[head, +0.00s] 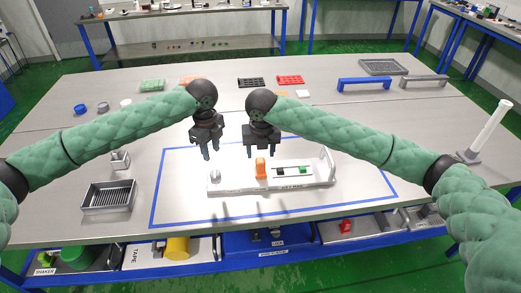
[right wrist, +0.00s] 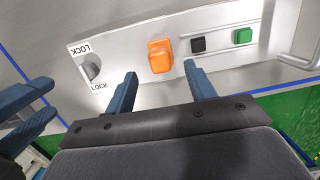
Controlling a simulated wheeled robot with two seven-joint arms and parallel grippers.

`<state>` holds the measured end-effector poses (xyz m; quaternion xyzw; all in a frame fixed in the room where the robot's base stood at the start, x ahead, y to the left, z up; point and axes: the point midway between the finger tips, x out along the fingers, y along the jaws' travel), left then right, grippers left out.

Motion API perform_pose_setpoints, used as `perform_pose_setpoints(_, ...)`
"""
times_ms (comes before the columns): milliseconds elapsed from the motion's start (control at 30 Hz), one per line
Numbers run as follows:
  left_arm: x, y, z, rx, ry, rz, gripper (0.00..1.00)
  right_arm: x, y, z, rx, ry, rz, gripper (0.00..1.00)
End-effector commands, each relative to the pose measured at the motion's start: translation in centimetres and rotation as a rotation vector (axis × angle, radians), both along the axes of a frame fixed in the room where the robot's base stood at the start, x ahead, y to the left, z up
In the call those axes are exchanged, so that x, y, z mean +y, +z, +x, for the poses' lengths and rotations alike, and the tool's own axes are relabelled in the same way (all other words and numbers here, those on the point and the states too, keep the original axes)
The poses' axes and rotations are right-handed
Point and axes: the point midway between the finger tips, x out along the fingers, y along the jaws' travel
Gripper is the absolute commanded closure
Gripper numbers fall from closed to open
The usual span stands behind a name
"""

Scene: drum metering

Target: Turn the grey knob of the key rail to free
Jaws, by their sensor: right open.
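The key rail (head: 240,186) is a pale metal bar lying inside the blue outline on the table. Its grey knob (head: 215,175) is at the left end and shows in the right wrist view (right wrist: 91,68) between two LOCK labels. An orange block (head: 261,167) stands near the middle, with a black piece (right wrist: 198,45) and a green piece (right wrist: 243,36) to its right. My right gripper (head: 262,150) is open and empty above the rail near the orange block. My left gripper (head: 211,153) is above the knob, fingers apart and empty, not visibly touching it.
A slotted grey bin (head: 108,197) and a small metal holder (head: 120,160) stand at left. Green (head: 152,86) and red (head: 290,79) trays and blue (head: 365,84) and grey handles are farther back. Table beside the rail is clear.

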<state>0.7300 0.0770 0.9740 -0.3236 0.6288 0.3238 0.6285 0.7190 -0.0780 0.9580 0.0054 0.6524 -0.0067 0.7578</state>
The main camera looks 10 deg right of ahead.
Motion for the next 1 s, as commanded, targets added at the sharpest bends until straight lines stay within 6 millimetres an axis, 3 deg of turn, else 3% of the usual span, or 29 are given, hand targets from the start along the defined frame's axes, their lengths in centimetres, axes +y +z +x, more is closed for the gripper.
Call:
perform_pose_setpoints(500,0.0,0.0,0.0,0.000,0.000,0.000,0.64,0.0,-6.3,0.8,0.001,0.000,0.001,0.45)
perform_pose_setpoints(867,0.0,0.0,0.0,0.000,0.000,0.000,0.64,0.0,-7.1,1.0,-0.001,0.000,0.001,0.45)
perform_pose_setpoints(1000,0.0,0.0,0.0,0.000,0.000,0.000,0.64,0.0,-7.1,1.0,-0.001,0.000,0.001,0.69)
